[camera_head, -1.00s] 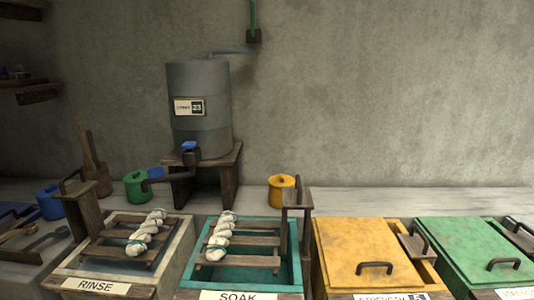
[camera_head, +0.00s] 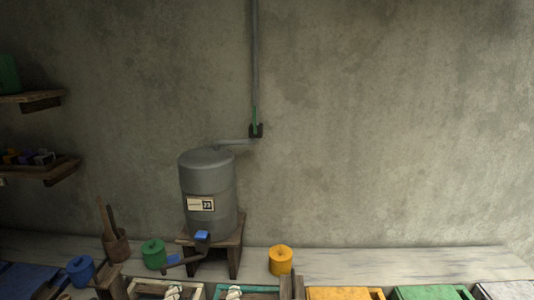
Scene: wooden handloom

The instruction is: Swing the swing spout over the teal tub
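The swing spout (camera_head: 184,262) is a dark arm low on the front of the grey tank (camera_head: 207,190). It points left, its outer end beside the green pot (camera_head: 153,254). A blue piece (camera_head: 202,236) sits above its inner end. The teal tub (camera_head: 262,289) is at the bottom edge, right of the spout, and only its back part shows. The spout is not over it. A white twisted bundle lies across the tub's slats. Neither of my grippers is in view.
The tank stands on a wooden stand (camera_head: 236,258). A yellow pot (camera_head: 280,260) is right of it. A blue pot (camera_head: 81,269) and wooden mortar (camera_head: 116,248) are left. Yellow (camera_head: 345,293) and green (camera_head: 432,292) lids line the bottom right. The counter behind them is clear.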

